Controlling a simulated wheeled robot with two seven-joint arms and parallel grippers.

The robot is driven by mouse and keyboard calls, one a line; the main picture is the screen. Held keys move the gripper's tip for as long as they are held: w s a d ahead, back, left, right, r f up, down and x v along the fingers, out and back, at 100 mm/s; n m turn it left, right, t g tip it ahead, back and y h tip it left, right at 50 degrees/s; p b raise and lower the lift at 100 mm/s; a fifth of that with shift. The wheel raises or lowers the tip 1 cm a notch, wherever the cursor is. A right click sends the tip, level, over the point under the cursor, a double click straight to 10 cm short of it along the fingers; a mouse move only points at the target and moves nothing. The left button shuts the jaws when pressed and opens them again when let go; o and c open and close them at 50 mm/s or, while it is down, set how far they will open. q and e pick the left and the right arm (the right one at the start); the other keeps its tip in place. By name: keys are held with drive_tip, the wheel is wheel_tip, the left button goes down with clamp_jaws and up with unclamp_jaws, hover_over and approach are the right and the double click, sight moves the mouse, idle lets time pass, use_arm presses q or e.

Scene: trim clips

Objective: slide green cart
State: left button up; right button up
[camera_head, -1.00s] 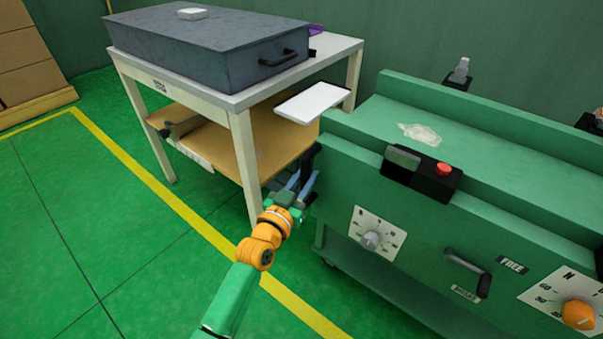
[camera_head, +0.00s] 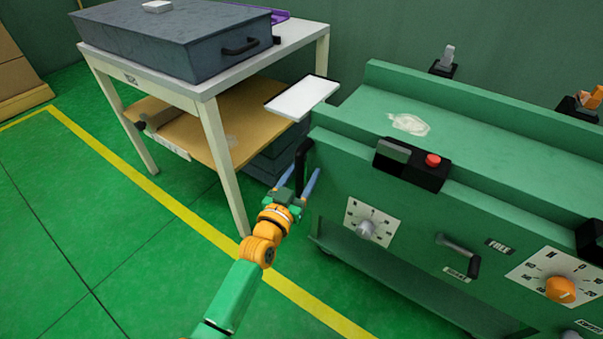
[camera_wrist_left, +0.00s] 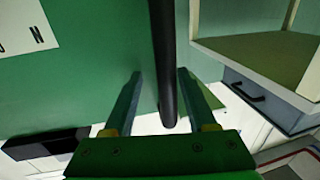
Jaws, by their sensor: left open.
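The green cart (camera_head: 335,265) stands on the right in the head view, with dials, a lever and a black button box on its front. A black upright handle (camera_head: 302,165) is at its left end. My left gripper (camera_head: 299,180) is open at this handle. In the left wrist view the black handle bar (camera_wrist_left: 166,55) runs between the two open fingers (camera_wrist_left: 160,80), with a gap showing on each side. My right gripper is not in view.
A white-topped table (camera_head: 213,130) with a grey case (camera_head: 180,45) stands left of the cart. A white tray-like plate (camera_head: 303,98) is between them. A yellow floor line (camera_head: 170,200) runs past my left arm. Green floor at the left is clear.

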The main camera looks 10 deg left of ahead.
use_arm(q)
drive_tip(key=shift+s+a+r, duration=0.1)
drive_tip(key=shift+s+a, duration=0.05)
drive_tip(key=shift+s, duration=0.05)
drive_tip(key=s+p, duration=0.2)
drive_tip(key=s, duration=0.4)
drive_tip(key=shift+s+a, duration=0.3)
drive_tip(key=shift+a, duration=0.15)
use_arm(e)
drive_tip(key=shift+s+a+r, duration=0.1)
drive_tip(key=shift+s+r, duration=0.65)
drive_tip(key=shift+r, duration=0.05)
